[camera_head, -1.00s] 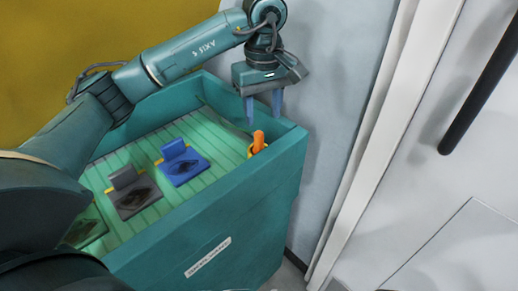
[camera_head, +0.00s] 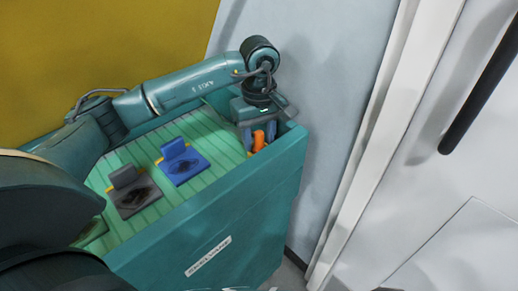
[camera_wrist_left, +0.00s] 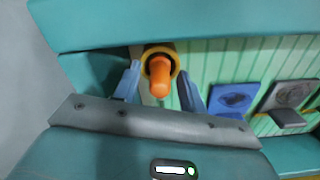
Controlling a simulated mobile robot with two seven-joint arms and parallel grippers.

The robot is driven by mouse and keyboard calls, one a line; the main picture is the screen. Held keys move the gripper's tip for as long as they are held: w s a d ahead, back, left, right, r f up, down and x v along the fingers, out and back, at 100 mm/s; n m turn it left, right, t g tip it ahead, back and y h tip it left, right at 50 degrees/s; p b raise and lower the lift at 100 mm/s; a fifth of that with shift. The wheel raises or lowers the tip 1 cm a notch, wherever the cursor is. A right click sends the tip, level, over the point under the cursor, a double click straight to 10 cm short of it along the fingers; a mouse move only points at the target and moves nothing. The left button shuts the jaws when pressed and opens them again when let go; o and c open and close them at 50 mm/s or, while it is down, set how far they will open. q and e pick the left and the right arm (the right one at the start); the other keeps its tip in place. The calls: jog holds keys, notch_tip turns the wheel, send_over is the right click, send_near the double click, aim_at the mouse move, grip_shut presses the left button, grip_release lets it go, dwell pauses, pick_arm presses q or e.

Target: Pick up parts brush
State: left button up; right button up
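The parts brush shows as an orange handle (camera_head: 270,131) standing in a yellow ring holder (camera_head: 259,141) at the right end of the teal bin. In the left wrist view the orange handle (camera_wrist_left: 159,76) points toward the camera, with the yellow ring (camera_wrist_left: 174,53) around its base. My left gripper (camera_head: 258,139) is down at the handle, its blue fingers on either side. In the left wrist view the left gripper (camera_wrist_left: 160,85) is open, with gaps between the handle and both fingers. The brush's lower part is hidden. My right gripper is not in view.
The teal bin (camera_head: 225,225) has raised walls close around the gripper. On its green slatted floor sit a blue plate (camera_head: 183,164) and a grey plate (camera_head: 133,195), each with an upright tab. A grey wall (camera_head: 335,70) stands close behind the bin's right end.

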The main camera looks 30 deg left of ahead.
pick_arm(q)
grip_shut()
jog(key=shift+r, duration=5.05)
